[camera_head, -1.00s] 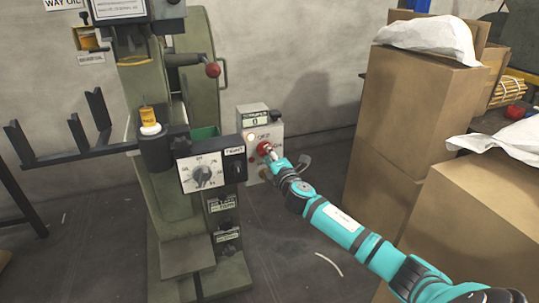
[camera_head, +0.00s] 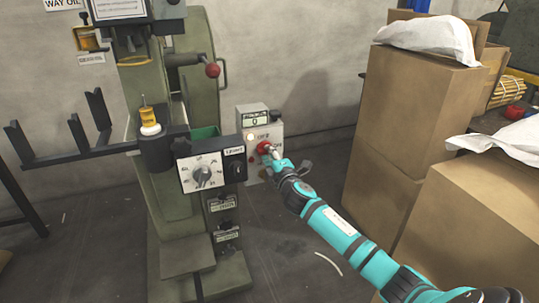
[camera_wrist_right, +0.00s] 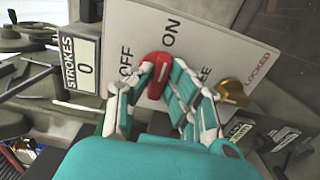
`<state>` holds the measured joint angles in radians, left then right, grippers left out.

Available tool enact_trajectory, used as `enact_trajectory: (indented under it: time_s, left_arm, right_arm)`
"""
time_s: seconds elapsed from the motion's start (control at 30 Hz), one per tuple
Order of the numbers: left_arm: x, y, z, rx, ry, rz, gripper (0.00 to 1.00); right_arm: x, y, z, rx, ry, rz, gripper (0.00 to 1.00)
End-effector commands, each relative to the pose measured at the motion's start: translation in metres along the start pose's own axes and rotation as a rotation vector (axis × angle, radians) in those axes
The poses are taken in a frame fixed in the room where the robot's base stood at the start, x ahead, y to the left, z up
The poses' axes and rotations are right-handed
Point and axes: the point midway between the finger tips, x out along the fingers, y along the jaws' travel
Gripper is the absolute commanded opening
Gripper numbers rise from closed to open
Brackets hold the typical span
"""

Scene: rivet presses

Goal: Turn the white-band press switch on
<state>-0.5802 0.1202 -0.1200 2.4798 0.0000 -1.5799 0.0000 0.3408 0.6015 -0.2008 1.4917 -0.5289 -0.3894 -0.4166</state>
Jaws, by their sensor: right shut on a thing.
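The green press (camera_head: 165,200) stands at the left of the head view. A yellow piece with a white band (camera_head: 149,121) sits on it. My right gripper (camera_head: 270,152) is shut on the red switch knob (camera_head: 264,147) on the box's front. In the right wrist view the red knob (camera_wrist_right: 156,75) lies between my fingers, beside the OFF and ON labels on the white plate (camera_wrist_right: 185,20). Fingers partly cover the knob, so I cannot tell its exact setting. My left gripper is not in view.
A brass lock (camera_wrist_right: 231,91) is close to my fingers on the plate. A dial panel (camera_head: 203,174) and a red-ball lever (camera_head: 212,70) are on the press. Tall cardboard boxes (camera_head: 405,120) stand at the right. Floor between is mostly clear.

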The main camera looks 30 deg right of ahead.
Motion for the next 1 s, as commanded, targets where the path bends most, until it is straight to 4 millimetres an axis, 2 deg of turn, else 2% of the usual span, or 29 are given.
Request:
enact_trajectory:
  time_s: [0.07, 0.1, 0.23, 0.5, 0.63, 1.0]
  left_arm:
    - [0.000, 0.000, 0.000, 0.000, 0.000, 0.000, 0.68]
    - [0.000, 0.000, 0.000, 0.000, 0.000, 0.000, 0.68]
    - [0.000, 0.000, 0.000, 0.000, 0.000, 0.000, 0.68]
    - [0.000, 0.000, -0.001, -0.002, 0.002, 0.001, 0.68]
    - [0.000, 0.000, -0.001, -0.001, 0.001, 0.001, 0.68]
    - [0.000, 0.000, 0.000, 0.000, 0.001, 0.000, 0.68]
  right_arm:
    - [0.000, -0.001, 0.001, 0.003, -0.002, -0.003, 0.00]
    - [0.000, -0.001, 0.001, 0.003, -0.002, -0.003, 0.21]
    - [0.000, -0.001, 0.001, 0.002, -0.002, -0.002, 0.38]
    - [-0.001, -0.001, 0.000, 0.001, 0.000, -0.001, 0.38]
    - [-0.011, -0.001, 0.000, 0.000, 0.001, -0.001, 0.38]
    - [-0.086, -0.002, 0.000, 0.001, 0.001, -0.003, 0.38]
